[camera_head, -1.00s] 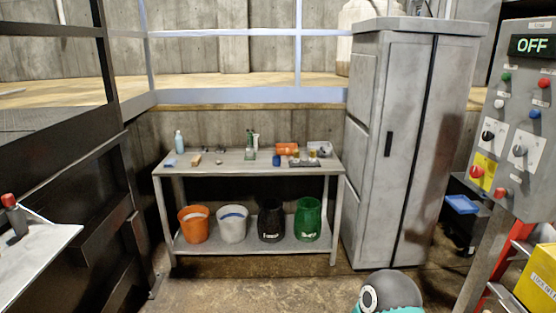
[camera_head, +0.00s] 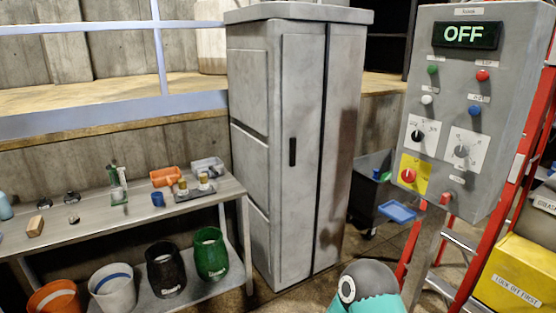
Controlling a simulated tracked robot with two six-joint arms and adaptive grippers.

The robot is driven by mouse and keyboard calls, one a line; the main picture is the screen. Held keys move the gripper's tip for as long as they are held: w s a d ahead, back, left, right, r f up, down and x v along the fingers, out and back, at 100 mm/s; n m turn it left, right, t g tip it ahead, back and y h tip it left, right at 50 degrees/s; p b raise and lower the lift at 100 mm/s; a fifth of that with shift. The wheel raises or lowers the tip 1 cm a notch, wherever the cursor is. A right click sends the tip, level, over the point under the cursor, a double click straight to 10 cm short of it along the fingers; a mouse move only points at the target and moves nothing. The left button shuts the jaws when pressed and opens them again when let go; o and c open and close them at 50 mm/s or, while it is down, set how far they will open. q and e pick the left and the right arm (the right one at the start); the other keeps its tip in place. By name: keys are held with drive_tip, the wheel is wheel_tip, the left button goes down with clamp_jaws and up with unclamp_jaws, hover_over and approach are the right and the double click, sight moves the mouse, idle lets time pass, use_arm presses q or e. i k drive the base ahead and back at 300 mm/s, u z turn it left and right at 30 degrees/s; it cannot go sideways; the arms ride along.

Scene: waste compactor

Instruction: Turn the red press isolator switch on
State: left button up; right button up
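The red isolator switch (camera_head: 408,175) is a round red knob on a yellow plate, at the lower left of the grey control panel (camera_head: 455,110) in the head view. A rounded dark and teal part at the bottom centre seems to be my own arm. No gripper fingers show in this view, so neither gripper's state can be seen.
A grey cabinet (camera_head: 293,150) stands left of the panel. A metal workbench (camera_head: 120,222) with small items and several buckets is at left. A red ladder (camera_head: 523,140) and a yellow lockout box (camera_head: 518,275) are at right. Some floor shows between cabinet and panel.

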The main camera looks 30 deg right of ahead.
sight(408, 175)
drive_tip(key=z, duration=0.5)
drive_tip(key=i, duration=1.15)
drive_tip(key=z, duration=1.05)
drive_tip(key=i, duration=0.45)
drive_tip(key=z, duration=0.1)
drive_tip(key=k, duration=0.85)
drive_tip(key=z, duration=0.2)
drive_tip(key=i, duration=0.9)
drive_tip(key=u, duration=0.1)
